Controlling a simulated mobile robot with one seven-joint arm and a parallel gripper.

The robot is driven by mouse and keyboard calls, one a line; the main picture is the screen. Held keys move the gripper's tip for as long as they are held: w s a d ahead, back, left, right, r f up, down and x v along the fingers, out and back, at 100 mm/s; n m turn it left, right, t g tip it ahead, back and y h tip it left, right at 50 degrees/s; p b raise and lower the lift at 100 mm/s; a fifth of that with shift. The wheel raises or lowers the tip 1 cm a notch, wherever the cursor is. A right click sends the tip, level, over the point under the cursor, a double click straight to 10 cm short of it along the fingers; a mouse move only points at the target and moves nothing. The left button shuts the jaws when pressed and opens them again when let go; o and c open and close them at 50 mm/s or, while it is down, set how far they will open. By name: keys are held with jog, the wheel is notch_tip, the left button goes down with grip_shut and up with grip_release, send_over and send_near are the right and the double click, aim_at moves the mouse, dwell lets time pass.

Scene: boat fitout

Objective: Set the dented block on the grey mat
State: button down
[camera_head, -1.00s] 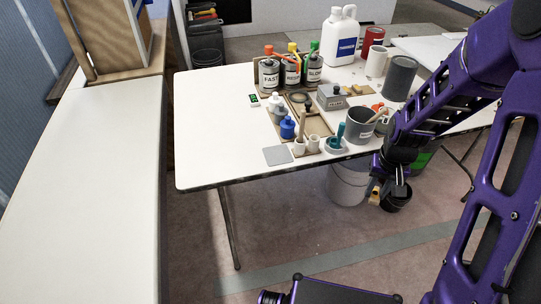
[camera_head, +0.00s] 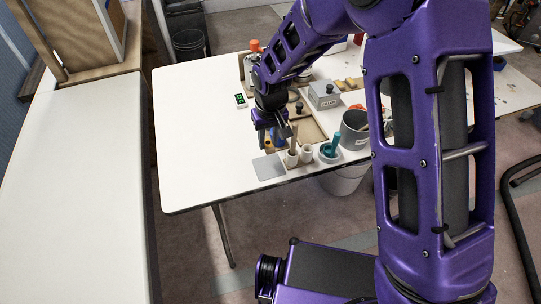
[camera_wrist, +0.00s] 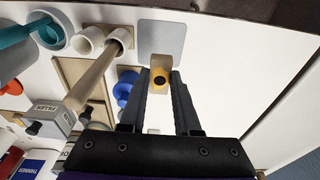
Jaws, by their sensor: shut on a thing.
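The grey mat (camera_head: 268,167) lies flat near the table's front edge, and it also shows at the top of the wrist view (camera_wrist: 160,30). My gripper (camera_wrist: 160,88) is shut on a small wooden block (camera_wrist: 160,62), tan with a yellowish face and a dark round hollow in it. In the wrist view the block overlaps the mat's lower edge; its height above the table is hard to tell. In the head view my gripper (camera_head: 275,138) is just behind the mat, and I cannot make out the block there.
White cups (camera_head: 299,156), one with a wooden stick, stand right of the mat. A teal pestle in a bowl (camera_head: 330,152) and a grey pot (camera_head: 355,130) stand further right. A blue knobbed piece (camera_wrist: 126,88) is close beside my gripper.

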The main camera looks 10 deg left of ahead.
aim_at(268, 166)
notch_tip(268, 166, down, 8)
jog(key=shift+s+f+b, duration=0.1)
jog(key=shift+f+b, duration=0.05)
jog(key=shift+b, duration=0.15)
jog(key=shift+f, duration=0.15)
jog(key=c, duration=0.6)
grip_release()
jog(key=r, duration=0.8)
jog(key=s+d+r+p, duration=0.1)
jog(key=r, duration=0.3)
jog(key=shift+s+r, duration=0.1)
